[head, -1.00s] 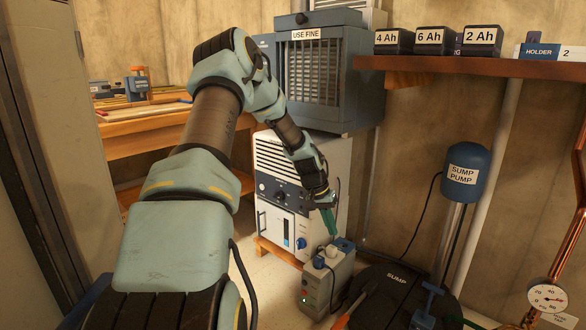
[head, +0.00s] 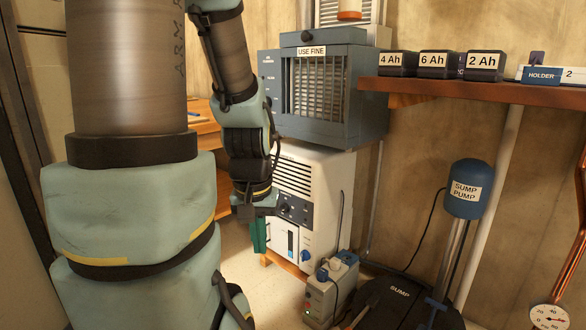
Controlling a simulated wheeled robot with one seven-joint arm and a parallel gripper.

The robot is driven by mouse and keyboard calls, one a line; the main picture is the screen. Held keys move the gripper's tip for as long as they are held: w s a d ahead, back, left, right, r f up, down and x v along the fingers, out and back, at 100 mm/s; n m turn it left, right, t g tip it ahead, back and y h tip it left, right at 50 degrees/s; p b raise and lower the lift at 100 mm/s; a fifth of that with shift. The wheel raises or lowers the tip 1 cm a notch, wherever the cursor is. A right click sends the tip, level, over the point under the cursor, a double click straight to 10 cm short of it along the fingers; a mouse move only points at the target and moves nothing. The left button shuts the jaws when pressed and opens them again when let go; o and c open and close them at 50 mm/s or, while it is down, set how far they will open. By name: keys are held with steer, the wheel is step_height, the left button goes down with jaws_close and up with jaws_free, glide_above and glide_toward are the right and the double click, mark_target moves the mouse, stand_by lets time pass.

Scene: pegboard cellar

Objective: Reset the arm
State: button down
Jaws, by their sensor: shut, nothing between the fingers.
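My arm fills the left of the head view, raised high, with its forearm hanging down from the top. My gripper (head: 259,236) points down in front of the white appliance (head: 297,222) with knobs and vents. Its green fingers look closed together, with nothing visible between them. The gripper is in the air, to the left of and above a small grey box (head: 322,297) with a blue knob on the floor.
A blue-grey air filter unit (head: 318,95) labelled USE FINE sits above the white appliance. A wooden shelf (head: 450,90) with labelled batteries (head: 438,64) is at right. A blue sump pump (head: 467,190) stands over a black sump cover (head: 385,300). A wooden bench (head: 203,125) is partly hidden behind my arm.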

step_height(320, 180, up, 37)
steer(key=p, duration=3.5)
steer(key=shift+f, duration=0.15)
